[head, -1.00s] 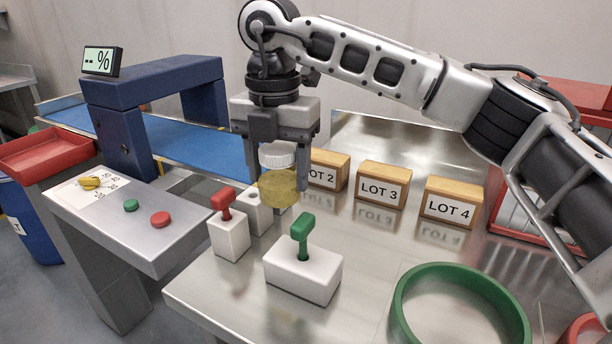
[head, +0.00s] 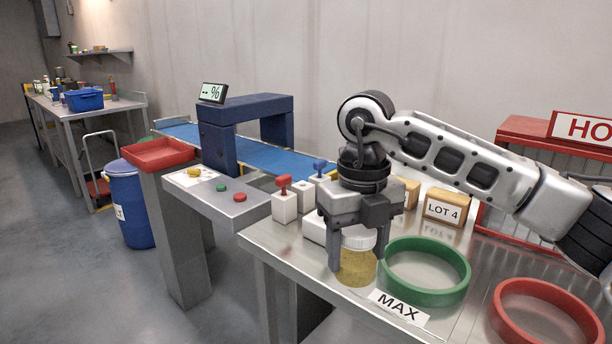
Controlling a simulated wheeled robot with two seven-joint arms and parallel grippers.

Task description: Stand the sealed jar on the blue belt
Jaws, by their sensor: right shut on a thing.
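The jar (head: 357,265) has a white lid and yellowish contents. My right gripper (head: 355,255) is shut on it and holds it upright near the front edge of the steel table, left of the green ring. I cannot tell whether its base touches the table. The blue belt (head: 270,157) runs behind the control panel, under a dark blue arch (head: 221,146). My left gripper does not show.
A green ring (head: 425,292) and a red ring (head: 500,318) lie on the table (head: 285,247), with a MAX label (head: 399,307) in front. White blocks with red (head: 284,205) and blue handles stand behind the jar. A red tray (head: 160,153) and blue bin (head: 130,205) stand left.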

